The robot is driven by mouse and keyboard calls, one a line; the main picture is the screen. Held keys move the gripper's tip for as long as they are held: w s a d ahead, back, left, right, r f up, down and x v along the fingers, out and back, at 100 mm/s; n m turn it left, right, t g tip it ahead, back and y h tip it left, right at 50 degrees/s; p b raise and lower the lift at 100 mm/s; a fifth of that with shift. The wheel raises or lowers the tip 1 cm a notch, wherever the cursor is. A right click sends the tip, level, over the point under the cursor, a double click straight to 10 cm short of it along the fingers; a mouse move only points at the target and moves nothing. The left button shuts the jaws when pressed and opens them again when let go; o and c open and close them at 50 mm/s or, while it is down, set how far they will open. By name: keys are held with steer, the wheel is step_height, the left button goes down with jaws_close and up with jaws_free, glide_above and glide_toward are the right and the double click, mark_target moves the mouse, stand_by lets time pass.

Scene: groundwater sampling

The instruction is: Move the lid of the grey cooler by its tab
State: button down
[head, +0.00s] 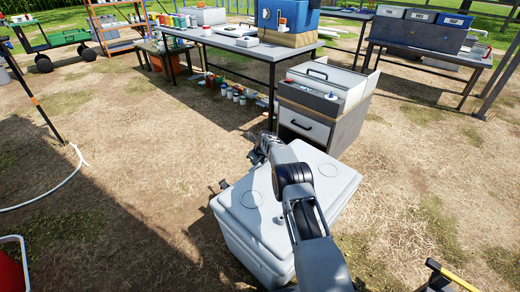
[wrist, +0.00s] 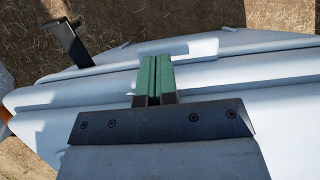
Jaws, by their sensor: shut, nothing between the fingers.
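The pale grey cooler (head: 245,245) stands on the ground in front of me, and its lid (head: 245,208) lies flat over the top. In the wrist view the lid's long pale edge (wrist: 250,68) runs across the picture. A short pale raised piece, which looks like the tab (wrist: 195,47), sticks out from it. My gripper (head: 258,148) is at the cooler's far edge. In the wrist view its green-padded fingers (wrist: 157,58) are shut together and empty, with their tips overlapping the tab in the picture. I cannot tell whether they touch it. My arm hides part of the lid.
A dark handle (wrist: 70,42) juts out near the cooler's end. A grey drawer cabinet (head: 305,128) stands just beyond the cooler. A long table (head: 235,42) and several small bottles are farther back. Dry grass to the left is mostly clear.

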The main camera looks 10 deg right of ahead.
steer(key=s+r+n+p, duration=0.5)
steer(key=s+r+p, duration=0.2)
steer(key=r, duration=0.8)
steer(key=s+r+n+h+p, duration=0.1)
steer(key=s+r+n+p, duration=0.5)
steer(key=r, duration=0.9)
steer(key=s+r+n+p, duration=0.3)
steer(key=s+r+p, duration=0.45)
steer(key=r, duration=0.75)
steer(key=s+r+n+p, duration=0.6)
steer(key=s+r+n, duration=0.1)
steer(key=s, duration=0.5)
steer(key=s+r+n+h+p, duration=0.1)
steer(key=s+r+n+p, duration=0.6)
steer(key=s, duration=0.5)
steer(key=shift+s+n+h, duration=0.25)
steer(key=shift+n+h, duration=0.05)
steer(key=shift+n, duration=0.5)
